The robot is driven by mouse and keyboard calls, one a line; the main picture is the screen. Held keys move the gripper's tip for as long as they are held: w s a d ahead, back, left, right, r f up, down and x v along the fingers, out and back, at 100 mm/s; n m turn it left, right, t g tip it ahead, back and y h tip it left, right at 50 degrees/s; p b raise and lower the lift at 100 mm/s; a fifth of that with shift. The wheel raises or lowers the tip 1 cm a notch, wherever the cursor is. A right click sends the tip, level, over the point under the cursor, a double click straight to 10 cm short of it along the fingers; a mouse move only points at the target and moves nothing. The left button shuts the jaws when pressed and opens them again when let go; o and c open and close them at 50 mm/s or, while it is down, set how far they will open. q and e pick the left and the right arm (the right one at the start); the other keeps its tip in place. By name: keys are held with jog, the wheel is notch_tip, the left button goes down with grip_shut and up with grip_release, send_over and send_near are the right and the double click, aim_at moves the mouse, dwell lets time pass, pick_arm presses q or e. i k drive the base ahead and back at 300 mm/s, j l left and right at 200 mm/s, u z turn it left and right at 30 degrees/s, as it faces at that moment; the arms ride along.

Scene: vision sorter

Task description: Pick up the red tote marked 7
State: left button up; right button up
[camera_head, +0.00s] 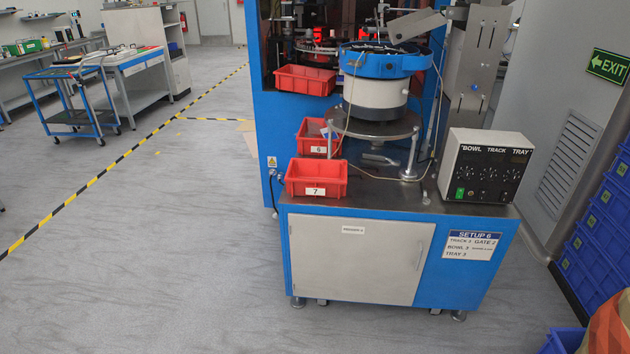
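The red tote marked 7 (316,179) is an open red bin with a white label on its front. It sits upright at the front left corner of the blue machine's metal top. A red tote marked 6 (312,138) stands just behind it, partly hidden by it. A third red tote (305,80) is further back and higher, with no readable number. Neither of my grippers shows in the head view.
A bowl feeder (378,92) stands right of the totes, and a control box (486,168) sits on the right. Blue crates (600,230) are stacked along the right wall. The grey floor (150,270) in front and to the left is clear.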

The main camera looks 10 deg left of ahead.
aim_at(304, 177)
jog(key=i+j+u, duration=1.05)
jog(key=i, duration=0.45)
jog(key=i+j+u, duration=0.1)
jog(key=i+u, duration=0.2)
jog(key=i, duration=0.35)
jog(key=i+z, duration=0.35)
jog(key=i+j+z, duration=0.1)
jog(key=i+z, duration=0.2)
jog(key=i+j+z, duration=0.2)
jog(key=i+z, duration=0.35)
jog(key=z, duration=0.25)
jog(key=i+j+z, duration=0.1)
jog(key=i+z, duration=0.15)
jog(key=z, duration=0.15)
jog(key=i+j+z, duration=0.15)
jog(key=z, duration=0.3)
jog(key=i+j+z, duration=0.2)
jog(key=z, duration=0.2)
jog(key=i+j+z, duration=0.1)
jog(key=j+z, duration=0.35)
jog(key=i+j+z, duration=0.1)
jog(key=z, duration=0.3)
jog(key=j, duration=0.1)
